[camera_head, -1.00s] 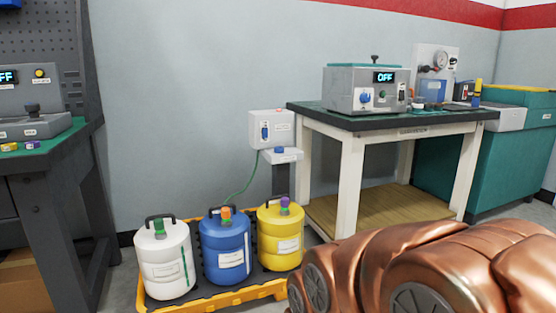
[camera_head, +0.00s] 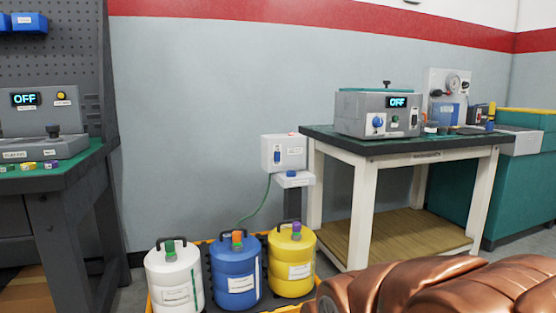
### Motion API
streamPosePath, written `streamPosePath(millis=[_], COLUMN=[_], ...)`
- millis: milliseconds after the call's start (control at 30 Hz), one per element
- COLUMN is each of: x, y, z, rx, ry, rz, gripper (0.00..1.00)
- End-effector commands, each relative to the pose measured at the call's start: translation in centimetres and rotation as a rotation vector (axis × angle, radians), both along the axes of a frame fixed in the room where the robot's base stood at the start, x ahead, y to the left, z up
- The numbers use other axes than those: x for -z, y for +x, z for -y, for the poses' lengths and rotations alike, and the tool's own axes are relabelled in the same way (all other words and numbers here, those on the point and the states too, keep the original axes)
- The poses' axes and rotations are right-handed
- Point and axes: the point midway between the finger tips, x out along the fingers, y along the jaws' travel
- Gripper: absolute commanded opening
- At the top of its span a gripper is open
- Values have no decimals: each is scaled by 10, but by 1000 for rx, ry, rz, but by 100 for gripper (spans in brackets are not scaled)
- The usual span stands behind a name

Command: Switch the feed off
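A light grey box (camera_head: 284,153) stands at the wall left of the white-legged table, with a small blue part and a label on its front. A green hose (camera_head: 256,205) runs down from it towards the containers. Below the box is a pedestal (camera_head: 294,179) with a blue part on top. The box's labels are too small to read, and I cannot tell whether its switch is on or off. My gripper is not in view; only copper-coloured links of my arm show at the lower right.
White (camera_head: 174,275), blue (camera_head: 235,270) and yellow (camera_head: 291,262) containers stand in a yellow-edged tray (camera_head: 207,247). A bench device (camera_head: 379,113) on the right table (camera_head: 340,140) reads OFF, as does a panel (camera_head: 38,110) at left. The right table's legs stand near the box.

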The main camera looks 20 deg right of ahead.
Motion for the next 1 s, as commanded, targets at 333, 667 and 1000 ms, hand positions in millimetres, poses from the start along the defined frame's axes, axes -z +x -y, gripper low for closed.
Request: streamPosePath(millis=[333,667,1000], x=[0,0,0], y=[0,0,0], z=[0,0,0], rx=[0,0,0], ry=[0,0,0], rz=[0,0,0], gripper=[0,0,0])
